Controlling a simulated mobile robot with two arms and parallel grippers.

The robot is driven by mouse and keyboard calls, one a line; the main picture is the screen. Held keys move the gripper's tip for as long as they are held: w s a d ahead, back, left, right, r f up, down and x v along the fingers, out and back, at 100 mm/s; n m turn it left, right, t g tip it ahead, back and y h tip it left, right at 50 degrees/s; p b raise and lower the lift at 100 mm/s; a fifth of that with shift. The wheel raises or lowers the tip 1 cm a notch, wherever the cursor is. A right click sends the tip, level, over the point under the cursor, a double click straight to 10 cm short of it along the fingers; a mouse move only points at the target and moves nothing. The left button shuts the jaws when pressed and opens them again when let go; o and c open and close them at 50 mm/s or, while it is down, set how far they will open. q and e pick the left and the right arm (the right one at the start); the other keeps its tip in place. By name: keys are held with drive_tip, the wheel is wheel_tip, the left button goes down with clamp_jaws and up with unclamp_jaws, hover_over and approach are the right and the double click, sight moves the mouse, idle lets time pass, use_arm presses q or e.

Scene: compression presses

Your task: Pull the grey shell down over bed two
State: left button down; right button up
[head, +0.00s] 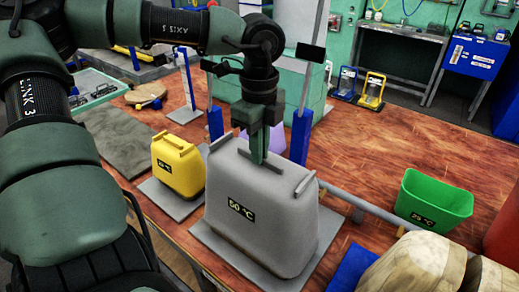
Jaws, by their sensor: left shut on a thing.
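The grey shell (262,212), marked 50 °C, stands upright over a flat grey base plate (322,247) in the middle of the head view. Its lower edge is at or close to the plate; I cannot tell if it touches all round. My left gripper (261,158) comes down from above and is shut at the middle of the shell's top, between two short grey bars. The exact part it holds is hidden by the fingers. I see no mark naming bed two, and anything under the shell is hidden. My right gripper is not in view.
A yellow shell (178,167) stands on its own plate to the left. Blue posts (301,135) rise behind the grey shell. A green bin (431,201) stands at the right, and pale brown rounded objects (415,265) lie at front right. Wooden tabletop is clear at the right back.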

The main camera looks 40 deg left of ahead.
use_arm(q)
drive_tip(key=shift+f, duration=0.15)
drive_tip(key=c, duration=1.5)
unclamp_jaws()
wheel_tip(320, 180, up, 8)
drive_tip(key=shift+f+b, duration=0.1)
drive_tip(key=shift+b, duration=0.7)
